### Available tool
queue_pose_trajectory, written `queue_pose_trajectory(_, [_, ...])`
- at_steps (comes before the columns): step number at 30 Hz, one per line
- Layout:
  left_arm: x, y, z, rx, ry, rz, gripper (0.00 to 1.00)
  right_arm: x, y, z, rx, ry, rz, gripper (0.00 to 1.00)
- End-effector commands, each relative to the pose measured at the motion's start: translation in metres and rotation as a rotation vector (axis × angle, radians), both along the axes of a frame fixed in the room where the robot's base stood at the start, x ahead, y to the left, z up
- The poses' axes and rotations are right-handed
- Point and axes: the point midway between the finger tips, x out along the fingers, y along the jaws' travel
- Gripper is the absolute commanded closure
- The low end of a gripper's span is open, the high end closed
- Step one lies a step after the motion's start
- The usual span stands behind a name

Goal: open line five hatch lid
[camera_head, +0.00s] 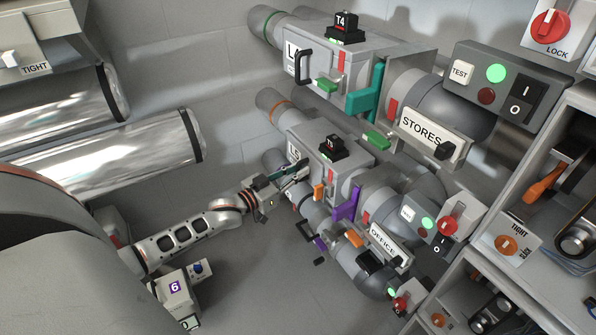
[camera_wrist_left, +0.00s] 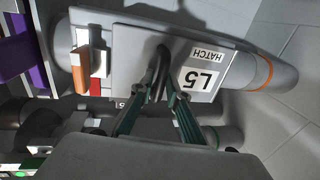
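The line five hatch lid is a grey plate with a white L5 HATCH label (camera_wrist_left: 201,80), upside down in the left wrist view. It appears to lie flat on its pipe housing. A dark loop handle (camera_wrist_left: 159,72) stands out from its middle. My left gripper (camera_head: 301,168) is at this lid in the head view, partly covering its label. In the left wrist view its green-grey fingers (camera_wrist_left: 157,90) are close together, one on each side of the handle, and appear shut on it. An orange latch tab (camera_wrist_left: 81,70) sits beside the lid, by a red strip. It also shows in the head view (camera_head: 319,191).
The upper line has a black lid handle (camera_head: 303,67), a green tab (camera_head: 327,86) and a teal lever (camera_head: 366,92). A purple lever (camera_head: 347,205) stands right of the L5 housing. The STORES (camera_head: 422,127) and OFFICE (camera_head: 385,240) units and a shelf (camera_head: 515,190) crowd the right. Open floor lies below.

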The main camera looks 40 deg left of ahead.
Motion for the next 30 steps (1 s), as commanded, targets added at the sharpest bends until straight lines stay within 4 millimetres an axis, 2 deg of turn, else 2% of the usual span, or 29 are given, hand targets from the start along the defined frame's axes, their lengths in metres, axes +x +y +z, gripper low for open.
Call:
queue_pose_trajectory(1, [0.000, 0.000, 0.000, 0.000, 0.000, 0.000, 0.85, -0.001, 0.000, -0.001, 0.000, 0.002, 0.000, 0.60])
queue_pose_trajectory(2, [0.000, 0.000, 0.000, 0.000, 0.000, 0.000, 0.90, -0.001, 0.000, -0.001, -0.001, 0.003, 0.000, 0.60])
queue_pose_trajectory(3, [0.000, 0.000, 0.000, 0.000, 0.000, 0.000, 1.00, -0.002, 0.000, -0.002, -0.001, 0.004, 0.000, 0.60])
queue_pose_trajectory(17, [-0.004, 0.004, -0.001, 0.004, 0.002, -0.035, 1.00, -0.006, 0.000, -0.007, -0.001, 0.015, 0.001, 0.60])
queue_pose_trajectory(24, [-0.015, 0.016, -0.001, 0.007, 0.004, -0.142, 1.00, -0.007, 0.000, -0.009, 0.000, 0.020, 0.001, 0.60])
queue_pose_trajectory(30, [-0.029, 0.032, 0.000, 0.002, 0.002, -0.133, 1.00, -0.002, 0.000, -0.002, 0.000, 0.006, 0.002, 0.60])
